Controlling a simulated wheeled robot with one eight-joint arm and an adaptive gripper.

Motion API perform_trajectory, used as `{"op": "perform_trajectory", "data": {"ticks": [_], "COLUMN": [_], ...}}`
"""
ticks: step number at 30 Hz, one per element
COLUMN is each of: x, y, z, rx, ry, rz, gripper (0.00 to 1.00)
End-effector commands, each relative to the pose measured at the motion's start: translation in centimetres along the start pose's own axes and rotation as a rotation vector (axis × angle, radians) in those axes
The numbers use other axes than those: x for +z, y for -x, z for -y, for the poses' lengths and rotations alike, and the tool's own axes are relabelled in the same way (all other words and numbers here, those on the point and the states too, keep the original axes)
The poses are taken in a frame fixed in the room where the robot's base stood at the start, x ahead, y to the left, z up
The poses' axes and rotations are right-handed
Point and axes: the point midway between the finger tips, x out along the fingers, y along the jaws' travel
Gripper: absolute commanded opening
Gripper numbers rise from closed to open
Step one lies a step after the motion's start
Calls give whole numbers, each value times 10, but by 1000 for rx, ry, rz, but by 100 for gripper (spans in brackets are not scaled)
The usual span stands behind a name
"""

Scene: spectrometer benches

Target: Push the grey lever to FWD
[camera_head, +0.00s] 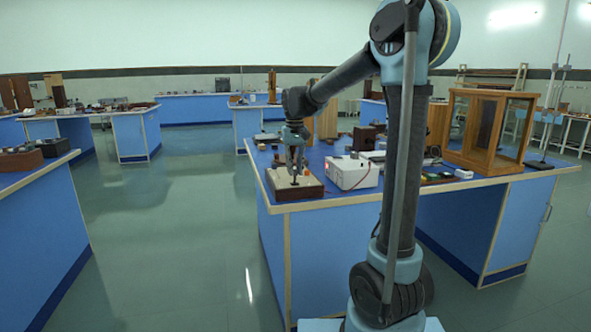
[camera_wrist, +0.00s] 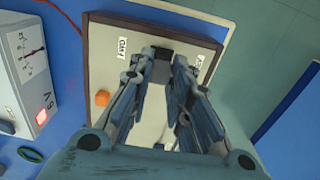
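A wood-framed switch box (camera_head: 311,189) with a pale top sits on the near left corner of the blue bench. In the wrist view its frame (camera_wrist: 88,70) surrounds a pale plate with an orange knob (camera_wrist: 101,98). A small label (camera_wrist: 124,48), upside down and seeming to read FWD, is left of my fingertips; another label (camera_wrist: 200,62), partly covered by a finger, is on the right. My gripper (camera_wrist: 160,68) points down onto the plate. A grey piece and a dark block (camera_wrist: 158,52) show between its fingertips; I cannot tell whether the grey piece is the lever or whether it is gripped.
A white meter box (camera_head: 354,172) with a lit red light stands right beside the switch box; it also shows in the wrist view (camera_wrist: 32,60). A glass-fronted wooden case (camera_head: 492,128) stands further right on the bench. Open floor (camera_head: 170,230) lies left of the bench.

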Motion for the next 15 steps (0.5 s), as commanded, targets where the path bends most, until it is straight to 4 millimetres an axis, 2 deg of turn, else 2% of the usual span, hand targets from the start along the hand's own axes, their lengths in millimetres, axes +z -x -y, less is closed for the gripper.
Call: {"op": "perform_trajectory", "data": {"ticks": [8,15], "x": [0,0], "y": [0,-1], "z": [-4,-14], "rx": [-24,-137], "ry": [-3,-6], "rz": [0,0], "gripper": [0,0]}}
